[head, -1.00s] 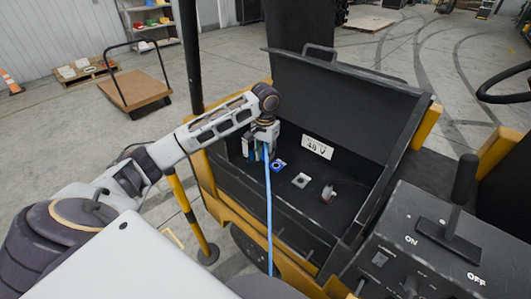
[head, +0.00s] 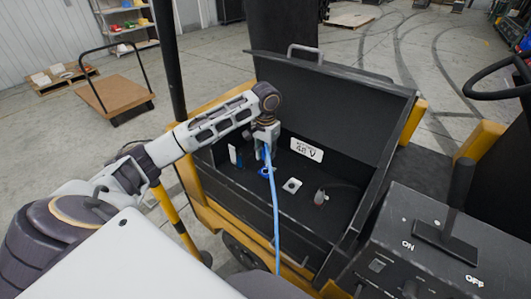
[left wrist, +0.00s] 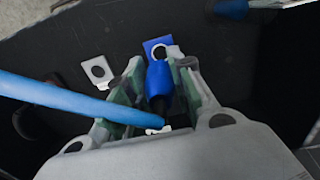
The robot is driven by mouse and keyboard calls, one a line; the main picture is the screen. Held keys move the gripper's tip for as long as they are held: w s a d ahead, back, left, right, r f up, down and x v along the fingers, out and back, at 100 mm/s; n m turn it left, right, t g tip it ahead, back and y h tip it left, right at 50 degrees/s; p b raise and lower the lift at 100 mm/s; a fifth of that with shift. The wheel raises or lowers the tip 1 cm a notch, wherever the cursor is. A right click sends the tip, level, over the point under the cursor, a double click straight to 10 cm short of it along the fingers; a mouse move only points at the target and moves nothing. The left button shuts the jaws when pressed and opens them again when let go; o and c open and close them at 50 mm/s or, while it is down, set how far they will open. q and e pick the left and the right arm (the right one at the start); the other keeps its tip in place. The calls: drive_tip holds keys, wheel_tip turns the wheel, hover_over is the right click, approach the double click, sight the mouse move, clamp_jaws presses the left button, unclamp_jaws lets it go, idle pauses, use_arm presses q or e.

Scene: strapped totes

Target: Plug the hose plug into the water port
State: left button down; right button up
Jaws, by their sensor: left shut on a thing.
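My left gripper (head: 266,150) reaches into the open black compartment and is shut on the blue hose plug (left wrist: 159,78). The blue hose (head: 275,215) hangs from it over the compartment's front; it also crosses the left side of the left wrist view (left wrist: 60,95). The water port, a blue plate (head: 265,173), lies on the compartment floor just below the gripper. In the left wrist view the plate (left wrist: 153,44) and its pale ring show right beyond the plug, overlapping it. I cannot tell whether the plug touches or enters the port. My right gripper is out of view.
The raised lid (head: 350,110) stands behind, above a 48 V label (head: 306,149). A control panel (head: 430,250) is at lower right.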

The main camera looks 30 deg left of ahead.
sight(266, 171)
use_arm(q)
drive_tip(key=shift+w+a+f, duration=0.1)
drive_tip(key=shift+f, duration=0.1)
idle(0.5)
drive_tip(key=shift+f, duration=2.75)
drive_tip(key=shift+f, duration=0.6)
idle(1.0)
drive_tip(key=c, duration=1.2)
unclamp_jaws()
drive_tip(key=shift+o, duration=0.2)
drive_tip(key=shift+r, duration=0.15)
wheel_tip(266, 171, up, 12)
drive_tip(key=shift+f, duration=0.15)
